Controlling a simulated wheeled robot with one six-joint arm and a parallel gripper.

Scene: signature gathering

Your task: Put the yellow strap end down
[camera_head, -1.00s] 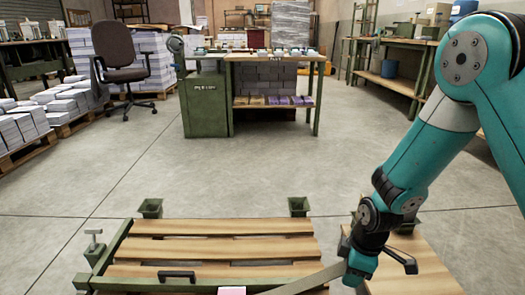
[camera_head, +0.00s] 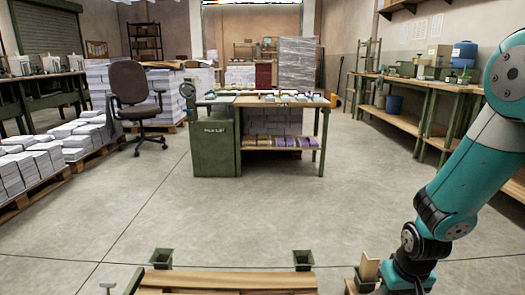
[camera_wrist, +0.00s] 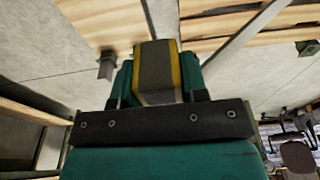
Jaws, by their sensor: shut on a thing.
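The strap end (camera_wrist: 154,66), a dark block with yellow edges, sits between the teal fingers of my gripper (camera_wrist: 158,76) in the wrist view. My gripper is shut on it. A grey band (camera_wrist: 243,44) runs diagonally past the held end towards the upper right; I cannot tell whether it joins it. Slatted wood (camera_wrist: 230,25) lies beyond the fingers. In the head view my arm reaches down at the lower right, and the fingers and strap end are out of sight below the picture's edge.
A slatted wooden pallet top (camera_head: 225,281) lies at the bottom, with green corner sockets (camera_head: 161,259) behind it. Open concrete floor (camera_head: 240,218) stretches to a green workbench (camera_head: 213,148). An office chair (camera_head: 133,100) and paper stacks (camera_head: 45,160) stand left.

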